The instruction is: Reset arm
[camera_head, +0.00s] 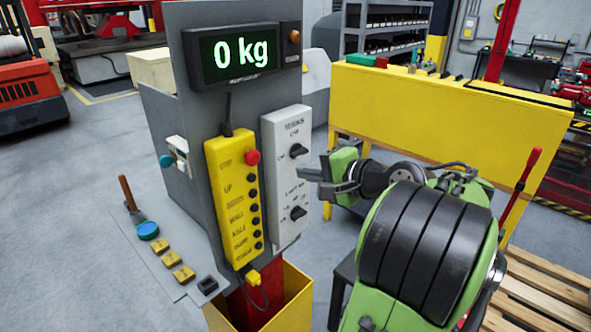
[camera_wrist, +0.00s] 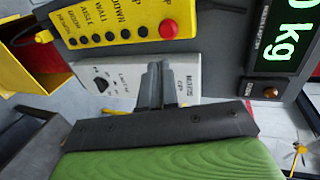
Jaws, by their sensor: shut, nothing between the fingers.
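My green and black arm reaches in from the lower right in the head view. My gripper (camera_head: 304,174) is shut and empty, its fingertips in front of the white switch panel (camera_head: 287,225) with two black knobs. In the wrist view my gripper (camera_wrist: 154,70) points at the panel (camera_wrist: 185,78) and hides part of it, including one knob. I cannot tell whether the fingers touch it. To its left is a yellow pendant (camera_head: 233,200) with a red button and a column of black buttons.
A display (camera_head: 243,53) reads "0 kg" above the panel. A yellow bench (camera_head: 440,110) stands behind my arm; wooden pallets (camera_head: 540,290) lie at lower right. The floor at left is clear.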

